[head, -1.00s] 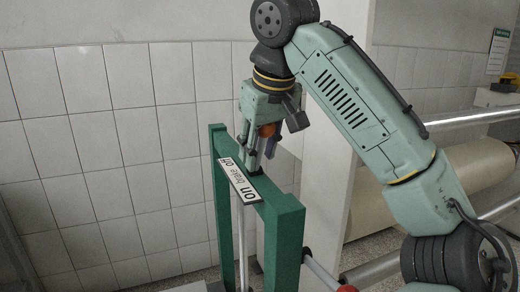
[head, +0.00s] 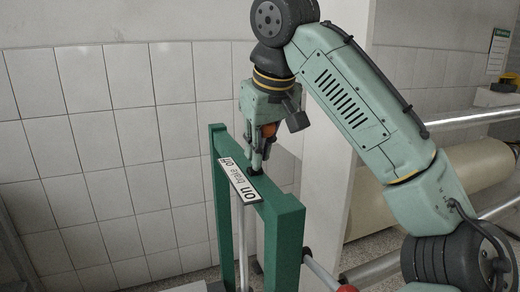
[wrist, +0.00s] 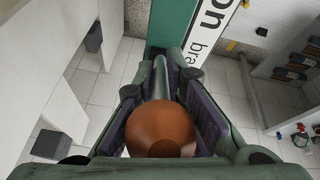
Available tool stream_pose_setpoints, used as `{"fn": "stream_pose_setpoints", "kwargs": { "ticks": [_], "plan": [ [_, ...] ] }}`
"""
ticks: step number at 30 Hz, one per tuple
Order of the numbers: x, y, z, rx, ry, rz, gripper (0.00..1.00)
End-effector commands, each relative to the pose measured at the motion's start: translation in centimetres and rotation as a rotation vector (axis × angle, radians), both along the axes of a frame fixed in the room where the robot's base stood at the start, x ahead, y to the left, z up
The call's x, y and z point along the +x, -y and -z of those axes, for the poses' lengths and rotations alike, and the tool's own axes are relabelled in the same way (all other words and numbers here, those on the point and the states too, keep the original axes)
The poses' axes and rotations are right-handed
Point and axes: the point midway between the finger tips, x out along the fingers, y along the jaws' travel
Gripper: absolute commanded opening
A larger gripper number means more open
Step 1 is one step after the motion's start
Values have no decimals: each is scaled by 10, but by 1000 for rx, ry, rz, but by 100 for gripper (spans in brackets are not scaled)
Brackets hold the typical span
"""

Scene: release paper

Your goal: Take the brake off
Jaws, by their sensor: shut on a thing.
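The brake lever has an orange-brown knob (wrist: 160,128) and a thin greenish rod (wrist: 160,75) in the wrist view. The knob also shows in the head view (head: 269,129). My gripper (head: 260,160) points down over the green frame (head: 287,212), its fingers shut around the lever just below the knob. The white sign (head: 238,180) reading "on brake off" lies along the frame's top, with "off" at the far end and "on" at the near end. In the wrist view the lever stands beside the "on" lettering (wrist: 215,15). The lever's foot is partly hidden by the fingers.
A tiled wall (head: 120,130) is behind the frame. A white pillar (head: 335,130) stands right of it. A large cream roll (head: 460,185) and metal bars lie further right, behind my arm. A red ball end (head: 347,289) shows at the bottom.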

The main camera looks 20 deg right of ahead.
Motion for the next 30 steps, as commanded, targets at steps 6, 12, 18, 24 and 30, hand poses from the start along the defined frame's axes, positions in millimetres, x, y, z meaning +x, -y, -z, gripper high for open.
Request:
{"fn": "stream_pose_setpoints", "kwargs": {
  "ticks": [6, 12, 18, 24, 30],
  "plan": [
    [0, -1, 0, 1, 0, -3, 0],
    [3, -2, -1, -4, -45, -4, 0],
    [11, -2, -3, -10, -169, -2, 0],
    [15, -2, -4, -10, -247, -3, 0],
    [15, -2, -4, -6, -259, -5, 0]
  ]
}}
